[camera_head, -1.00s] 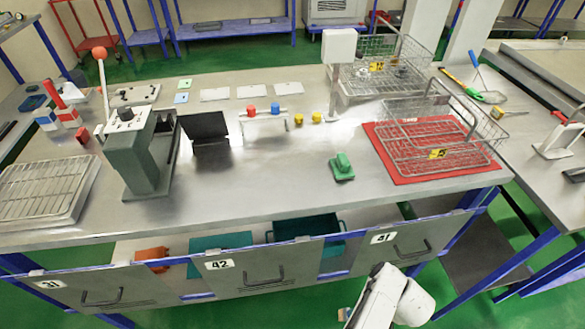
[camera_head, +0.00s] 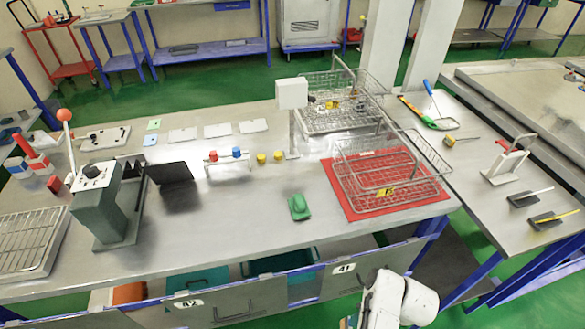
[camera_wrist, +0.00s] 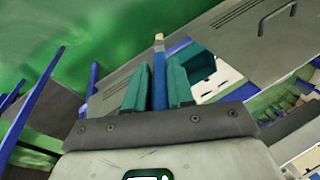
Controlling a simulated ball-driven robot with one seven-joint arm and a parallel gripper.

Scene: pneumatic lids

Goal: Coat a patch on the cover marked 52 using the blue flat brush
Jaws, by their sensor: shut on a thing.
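My gripper (camera_wrist: 158,64) shows in the wrist view with two teal fingers shut on a slim blue tool (camera_wrist: 159,82) with a pale tip, which looks like the blue flat brush. It points away from the wrist between the fingers. In the head view my gripper is out of sight; only my white arm shows at the bottom. Grey covers hang along the bench front, one marked 42 (camera_head: 188,303) and one marked 41 (camera_head: 343,268). I can read no 52 on any cover. The wrist view shows a grey panel with a dark handle (camera_wrist: 277,17) at upper right.
The steel bench (camera_head: 240,215) carries a grey lever press (camera_head: 105,205), a green block (camera_head: 299,207) and wire baskets over a red mat (camera_head: 350,205). A second bench (camera_head: 500,225) stands at right with hand tools. Green floor is open between the benches' legs.

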